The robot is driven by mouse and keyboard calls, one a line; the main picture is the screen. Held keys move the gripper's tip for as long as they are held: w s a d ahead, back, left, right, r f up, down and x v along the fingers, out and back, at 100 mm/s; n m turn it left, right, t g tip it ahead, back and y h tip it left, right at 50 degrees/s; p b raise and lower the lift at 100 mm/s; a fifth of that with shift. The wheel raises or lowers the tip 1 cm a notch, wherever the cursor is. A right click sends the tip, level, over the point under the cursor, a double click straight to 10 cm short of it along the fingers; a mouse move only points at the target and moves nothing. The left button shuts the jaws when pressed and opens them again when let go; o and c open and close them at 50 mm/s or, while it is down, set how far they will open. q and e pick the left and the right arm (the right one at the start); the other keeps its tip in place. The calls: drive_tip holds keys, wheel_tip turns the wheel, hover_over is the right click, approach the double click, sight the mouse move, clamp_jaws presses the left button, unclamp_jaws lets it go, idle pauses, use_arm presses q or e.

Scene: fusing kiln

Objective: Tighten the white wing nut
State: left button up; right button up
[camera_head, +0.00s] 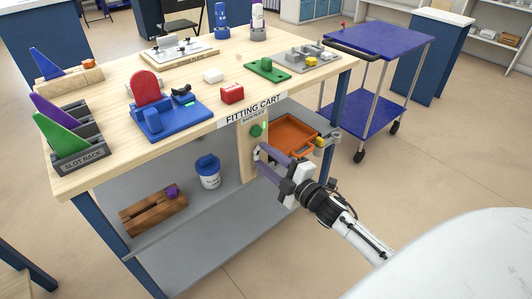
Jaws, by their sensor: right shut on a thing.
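My right gripper (259,160) reaches in from the lower right, to the front of the wooden upright panel (247,145) under the bench top. Its fingers are shut on a small white piece at the panel, which looks like the white wing nut (257,155). The fingers hide most of it, so I cannot tell its angle or how far it sits from the panel. A green knob (256,130) is on the same panel just above my fingers. My left gripper is not in view.
An orange tray (291,133) is right of the panel, close to my gripper, with a yellow and grey part (324,142) beside it. A white jar with a blue lid (208,171) stands on the grey shelf (215,218) to the left. A blue trolley (380,40) stands right.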

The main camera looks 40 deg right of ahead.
drive_tip(key=shift+s+a+f+m+p, duration=0.15)
drive_tip(key=shift+m+p, duration=1.3)
drive_tip(key=shift+m, duration=2.05)
drive_tip(key=shift+w+a+f+m+p, duration=0.15)
drive_tip(key=shift+m+p, duration=1.25)
drive_tip(key=shift+m, duration=2.1)
drive_tip(key=shift+s+d, duration=0.1)
drive_tip(key=shift+s, duration=0.05)
drive_tip(key=o, duration=0.9)
drive_tip(key=shift+o, duration=0.8)
drive_tip(key=shift+r, duration=0.1)
